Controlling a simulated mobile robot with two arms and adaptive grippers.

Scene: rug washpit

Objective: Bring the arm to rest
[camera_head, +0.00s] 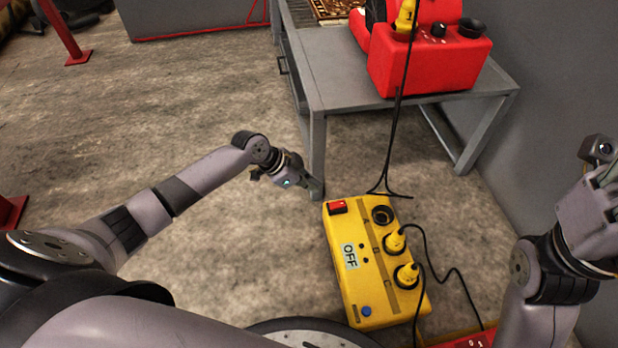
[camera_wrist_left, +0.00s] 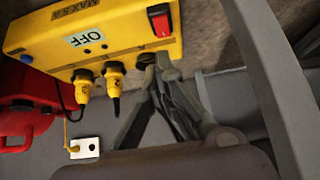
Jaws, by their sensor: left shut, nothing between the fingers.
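My left arm reaches in from the left in the head view. The box bears an OFF label, a red switch (camera_head: 337,207), an empty socket (camera_head: 382,215) and two yellow plugs (camera_head: 396,242) (camera_head: 406,274). My right gripper (camera_head: 598,185) is raised at the right edge; its fingers are unclear.
A grey table (camera_head: 335,70) holds a red machine (camera_head: 425,60) with a yellow plug (camera_head: 405,14) on top. Black cables (camera_head: 396,120) hang in front of it and run from the box. A grey wall (camera_head: 560,90) stands at right. Concrete floor (camera_head: 130,120) is open at left.

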